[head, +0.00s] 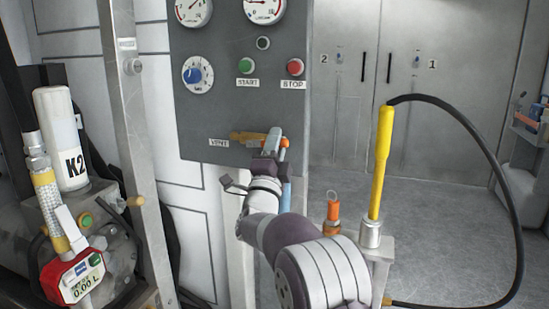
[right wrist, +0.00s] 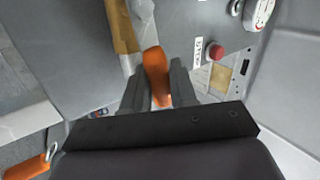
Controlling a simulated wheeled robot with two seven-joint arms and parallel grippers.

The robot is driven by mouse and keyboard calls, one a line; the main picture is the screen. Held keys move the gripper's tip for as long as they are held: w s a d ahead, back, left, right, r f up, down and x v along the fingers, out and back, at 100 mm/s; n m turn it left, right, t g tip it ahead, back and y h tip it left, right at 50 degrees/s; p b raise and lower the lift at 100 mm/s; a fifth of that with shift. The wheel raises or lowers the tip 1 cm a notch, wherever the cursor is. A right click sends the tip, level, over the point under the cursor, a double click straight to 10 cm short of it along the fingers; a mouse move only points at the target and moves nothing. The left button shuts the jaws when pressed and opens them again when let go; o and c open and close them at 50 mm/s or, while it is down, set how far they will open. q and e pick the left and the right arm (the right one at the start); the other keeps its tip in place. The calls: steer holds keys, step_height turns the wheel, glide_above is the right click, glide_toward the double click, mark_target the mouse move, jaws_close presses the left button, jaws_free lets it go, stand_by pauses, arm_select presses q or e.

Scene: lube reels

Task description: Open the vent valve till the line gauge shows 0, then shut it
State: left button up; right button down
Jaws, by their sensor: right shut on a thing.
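The vent valve is on the lower edge of the grey panel, right of the "VENT" label (head: 218,142). Its brass body (head: 243,135) lies along the panel, and its orange handle (head: 284,142) shows beside my right gripper (head: 272,150). In the right wrist view the orange handle (right wrist: 157,77) sits between the two fingers of my right gripper (right wrist: 157,70), which is shut on it. Two round gauges, a left one (head: 193,10) and a right one (head: 264,9), are cut by the top edge; their needles and captions are too small to read surely. My left gripper is out of view.
The panel also carries a blue knob (head: 194,75), a green START button (head: 246,66) and a red STOP button (head: 295,67). A yellow lance (head: 381,160) with a black hose stands at the right. A K2 bottle (head: 62,135) and red meter (head: 72,280) are at the left.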

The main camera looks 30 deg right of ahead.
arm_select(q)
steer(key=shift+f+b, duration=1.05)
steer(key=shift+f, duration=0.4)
arm_select(e)
steer(key=shift+f+m+g+h, duration=0.3)
steer(key=shift+m+g+h, duration=0.15)
steer(key=shift+m, duration=0.3)
steer(key=shift+f+m+g+h, duration=0.25)
steer(key=shift+m+g+h, duration=0.1)
steer(key=shift+m+h, duration=0.3)
steer(key=c, duration=1)
jaws_free()
steer(key=shift+c, duration=0.2)
steer(key=shift+s+a+f, duration=0.2)
steer(key=shift+a, duration=0.1)
arm_select(q)
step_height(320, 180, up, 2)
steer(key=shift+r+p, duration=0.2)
steer(key=shift+p, duration=1)
arm_select(e)
steer(key=v, duration=1.2)
steer(key=shift+d+r, duration=0.1)
